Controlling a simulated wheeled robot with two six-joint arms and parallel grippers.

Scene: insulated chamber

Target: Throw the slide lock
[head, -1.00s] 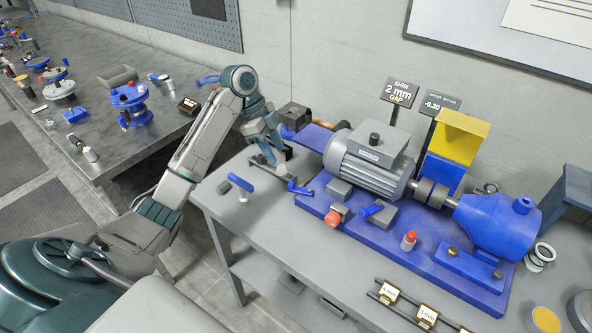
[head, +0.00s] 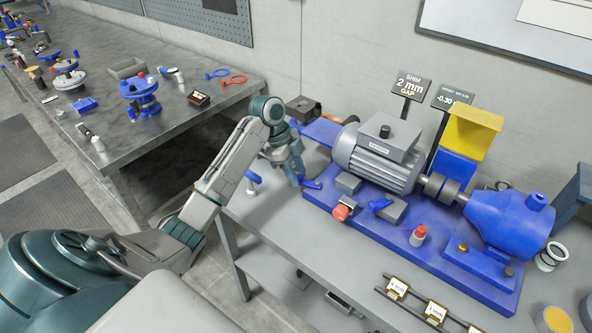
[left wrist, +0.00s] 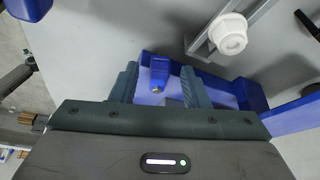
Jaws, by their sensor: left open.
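A small blue lever (head: 312,184) sits at the left end of the blue machine base. My left gripper (head: 298,180) is low over the bench beside it, pointing down. In the left wrist view the open fingers stand on either side of a blue tab (left wrist: 160,72), with gaps visible and no grip on it. A white round knob on a grey bar (left wrist: 229,34) lies ahead of the fingers in that view. I cannot tell for certain which part is the slide lock. My right gripper is not in view.
The grey motor (head: 375,158) and blue housing (head: 505,222) stand on the blue base (head: 400,240). A blue-topped post (head: 252,178) stands left of the gripper. A red knob (head: 342,212) is on the base. Two signs stand behind the motor.

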